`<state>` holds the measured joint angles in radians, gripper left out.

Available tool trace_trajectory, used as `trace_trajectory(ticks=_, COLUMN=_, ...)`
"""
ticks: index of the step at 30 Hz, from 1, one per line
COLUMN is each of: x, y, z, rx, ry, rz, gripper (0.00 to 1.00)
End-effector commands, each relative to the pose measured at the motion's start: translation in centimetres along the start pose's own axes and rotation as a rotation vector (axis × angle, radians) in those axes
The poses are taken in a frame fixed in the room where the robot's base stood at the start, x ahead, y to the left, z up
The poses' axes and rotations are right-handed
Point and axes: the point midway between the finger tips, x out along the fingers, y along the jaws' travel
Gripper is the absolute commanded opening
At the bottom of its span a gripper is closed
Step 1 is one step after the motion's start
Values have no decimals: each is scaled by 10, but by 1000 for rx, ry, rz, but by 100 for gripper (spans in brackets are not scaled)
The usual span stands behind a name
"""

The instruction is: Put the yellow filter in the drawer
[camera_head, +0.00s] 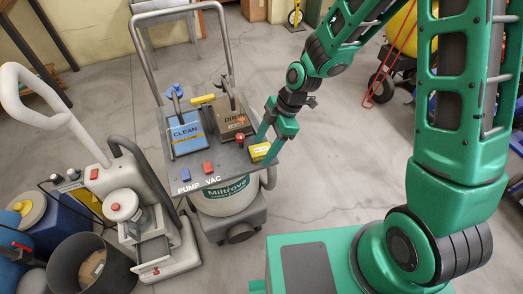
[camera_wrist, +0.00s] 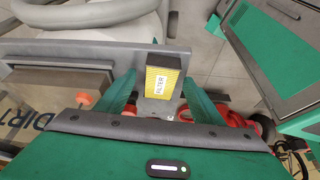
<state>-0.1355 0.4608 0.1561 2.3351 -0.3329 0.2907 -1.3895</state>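The yellow filter (camera_head: 259,151) is a small block with a dark end, near the right front corner of the cart's dark top. In the wrist view the filter (camera_wrist: 158,82), labelled FILTER, shows between the fingertips. My gripper (camera_wrist: 160,78) is open, with one green finger on each side of the filter and visible gaps. In the head view my gripper (camera_head: 267,132) points down at the filter. A drawer (camera_head: 153,252) with a red knob is pulled out low on the grey machine at left; it looks empty.
The cart top (camera_head: 220,168) also carries a blue CLEAN box (camera_head: 186,134), a brown DIRTY box (camera_head: 233,122) and red knobs. A dark bin (camera_head: 85,265) stands left of the drawer. Open floor (camera_head: 330,190) lies right of the cart.

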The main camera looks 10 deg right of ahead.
Motion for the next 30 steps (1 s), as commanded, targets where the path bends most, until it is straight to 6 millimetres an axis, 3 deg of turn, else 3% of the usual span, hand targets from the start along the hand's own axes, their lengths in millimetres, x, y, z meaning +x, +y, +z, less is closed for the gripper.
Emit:
trace_trajectory(ticks=1, x=0, y=0, z=0, rx=0, ry=0, rz=0, gripper=51)
trace_trajectory(ticks=5, x=0, y=0, z=0, rx=0, ry=0, rz=0, gripper=20)
trace_trajectory(ticks=8, x=0, y=0, z=0, rx=0, ry=0, rz=0, gripper=13)
trace_trajectory(ticks=17, x=-3, y=0, z=-1, rx=0, ry=1, rz=1, gripper=13)
trace_trajectory(ticks=23, x=-17, y=1, z=-7, rx=0, ry=1, rz=3, gripper=13)
trace_trajectory(ticks=28, x=-41, y=0, z=-18, rx=-1, ry=0, rz=4, gripper=13)
trace_trajectory(ticks=30, x=-43, y=-11, z=-35, rx=-6, ry=1, rz=1, gripper=13)
